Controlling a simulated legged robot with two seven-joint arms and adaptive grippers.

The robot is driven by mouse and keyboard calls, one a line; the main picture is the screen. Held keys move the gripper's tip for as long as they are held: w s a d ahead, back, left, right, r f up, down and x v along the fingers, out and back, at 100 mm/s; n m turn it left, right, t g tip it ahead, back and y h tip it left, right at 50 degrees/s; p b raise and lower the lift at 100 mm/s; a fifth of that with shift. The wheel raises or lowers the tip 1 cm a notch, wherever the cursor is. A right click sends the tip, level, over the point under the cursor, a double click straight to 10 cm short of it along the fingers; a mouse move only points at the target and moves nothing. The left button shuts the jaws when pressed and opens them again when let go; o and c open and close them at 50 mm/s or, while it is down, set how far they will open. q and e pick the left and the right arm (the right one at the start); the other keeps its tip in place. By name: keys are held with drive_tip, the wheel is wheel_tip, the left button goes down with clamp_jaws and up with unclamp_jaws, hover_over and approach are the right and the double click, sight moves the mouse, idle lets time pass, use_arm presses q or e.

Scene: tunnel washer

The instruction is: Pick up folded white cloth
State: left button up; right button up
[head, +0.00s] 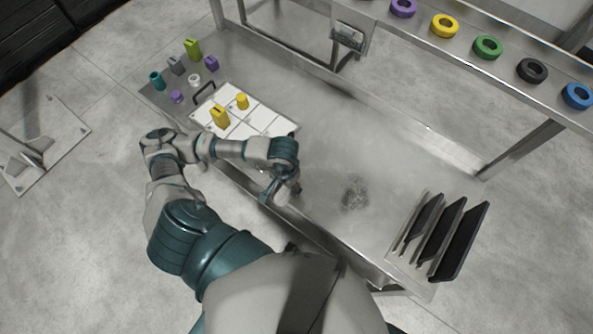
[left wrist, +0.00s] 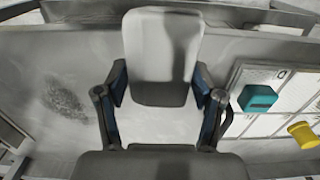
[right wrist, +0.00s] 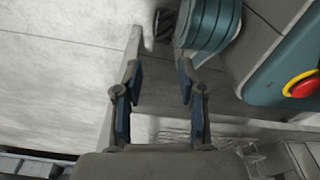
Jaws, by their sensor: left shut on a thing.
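The folded white cloth (left wrist: 162,45) is a pale, round-cornered slab in the left wrist view. My left gripper (left wrist: 160,92) has a finger on each side of it and is shut on it. In the head view my left gripper (head: 281,190) is over the front edge of the metal table, right of the white tray. There the cloth is mostly hidden by the gripper and hard to make out. My right gripper (right wrist: 155,82) shows only in its own wrist view, fingers apart, with nothing between them.
The white tray (head: 270,121) holds a yellow block (head: 219,116) and a yellow cylinder (head: 242,101). Several small coloured pieces stand behind it. Upright dark plates (head: 462,240) stand at the table's right end. Coloured rings line the raised rail. The table middle is clear around a dark patch (head: 355,193).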

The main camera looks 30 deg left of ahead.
use_arm(q)
drive_tip(key=shift+s+a, duration=0.1)
drive_tip(key=shift+s, duration=0.95)
drive_tip(key=s+p, duration=0.5)
drive_tip(key=shift+s+r, duration=0.15)
drive_tip(key=shift+r, duration=0.1)
use_arm(e)
drive_tip(key=s+d, duration=0.1)
drive_tip(key=s, duration=0.8)
drive_tip(key=shift+d, duration=0.35)
drive_tip(key=shift+f, duration=0.1)
